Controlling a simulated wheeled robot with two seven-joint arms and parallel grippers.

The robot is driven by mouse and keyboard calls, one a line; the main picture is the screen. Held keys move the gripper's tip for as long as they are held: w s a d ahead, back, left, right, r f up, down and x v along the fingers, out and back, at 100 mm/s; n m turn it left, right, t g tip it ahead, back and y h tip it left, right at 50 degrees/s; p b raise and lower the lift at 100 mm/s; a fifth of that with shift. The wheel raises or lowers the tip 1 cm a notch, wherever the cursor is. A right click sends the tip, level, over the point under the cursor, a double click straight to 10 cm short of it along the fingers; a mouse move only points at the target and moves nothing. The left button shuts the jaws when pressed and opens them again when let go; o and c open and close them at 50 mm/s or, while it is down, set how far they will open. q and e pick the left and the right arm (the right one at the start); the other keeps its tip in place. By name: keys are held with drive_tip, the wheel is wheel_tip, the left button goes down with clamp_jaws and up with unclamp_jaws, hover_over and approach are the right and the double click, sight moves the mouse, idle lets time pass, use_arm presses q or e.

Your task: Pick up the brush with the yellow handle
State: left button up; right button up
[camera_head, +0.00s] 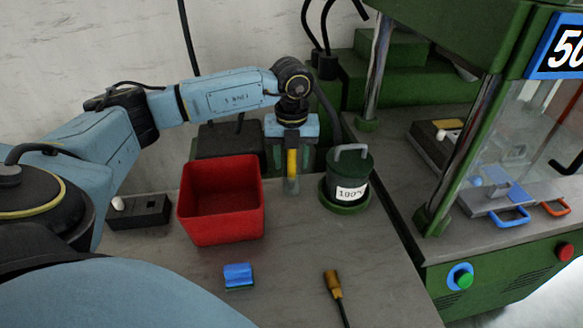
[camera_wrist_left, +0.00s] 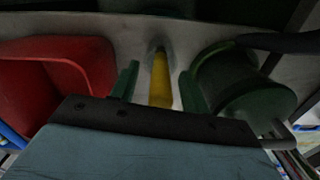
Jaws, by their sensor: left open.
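The brush with the yellow handle (camera_head: 292,163) is between the red bin and the dark green pot, under my left wrist. In the left wrist view its yellow handle (camera_wrist_left: 160,80) lies between the two green fingers, with a visible gap on each side. Its far end is greyish and indistinct. My left gripper (camera_head: 291,178) is open around the handle, pointing down; it also shows in the left wrist view (camera_wrist_left: 159,86). The near end of the handle is hidden by the gripper body in that view. My right gripper is not in view.
A blue block (camera_head: 239,276) and a brown-tipped tool (camera_head: 333,284) lie in front. A green machine (camera_head: 490,270) stands at right.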

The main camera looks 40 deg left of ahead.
use_arm(q)
clamp_jaws()
drive_tip(key=shift+r+p, duration=0.85)
drive_tip(key=shift+r, duration=4.2)
